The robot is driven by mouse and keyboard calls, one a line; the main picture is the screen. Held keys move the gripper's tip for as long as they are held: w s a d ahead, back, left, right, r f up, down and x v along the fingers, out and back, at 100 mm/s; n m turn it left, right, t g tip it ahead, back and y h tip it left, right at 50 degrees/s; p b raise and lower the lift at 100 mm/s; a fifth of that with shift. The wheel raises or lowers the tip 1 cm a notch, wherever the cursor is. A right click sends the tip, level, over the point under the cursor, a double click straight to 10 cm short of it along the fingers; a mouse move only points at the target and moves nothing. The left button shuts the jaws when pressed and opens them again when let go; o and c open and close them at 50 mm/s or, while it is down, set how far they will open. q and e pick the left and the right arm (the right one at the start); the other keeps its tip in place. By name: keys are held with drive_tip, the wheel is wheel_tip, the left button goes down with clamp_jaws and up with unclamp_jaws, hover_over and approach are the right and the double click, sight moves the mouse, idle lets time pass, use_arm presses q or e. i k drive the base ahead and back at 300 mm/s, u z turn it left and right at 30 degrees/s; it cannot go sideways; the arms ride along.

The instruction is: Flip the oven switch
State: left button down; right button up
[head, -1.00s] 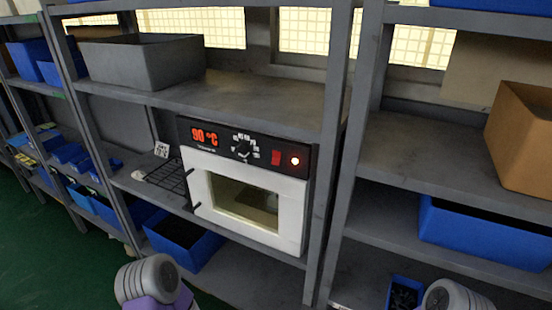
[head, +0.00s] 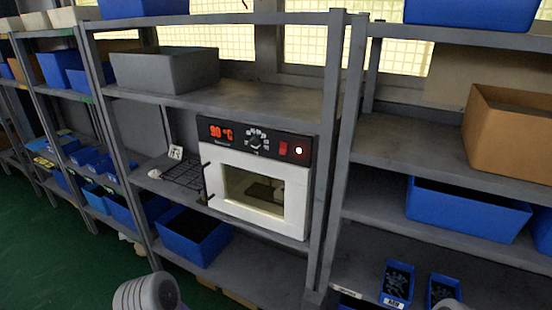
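The oven (head: 257,178) stands on the middle shelf of a grey rack, white in front with a black control panel on top. The panel shows a red 90 °C display (head: 221,133), a round dial (head: 255,142), a red switch (head: 283,148) and a lit round lamp (head: 298,149) at its right end. The oven door is shut, with a window in it. The switch's exact tilt is too small to tell. Neither of my grippers is in view; only rounded grey parts of my arms show at the bottom edge, well below the oven.
A wire rack (head: 184,171) and a small printed tag (head: 175,152) lie left of the oven. A grey bin (head: 165,70) is on the shelf above, a blue bin (head: 193,236) below. A rack upright (head: 326,150) stands close right of the oven.

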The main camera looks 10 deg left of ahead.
sight(284, 147)
drive_tip(key=z, duration=0.65)
drive_tip(key=i, duration=0.7)
drive_tip(key=u, duration=0.15)
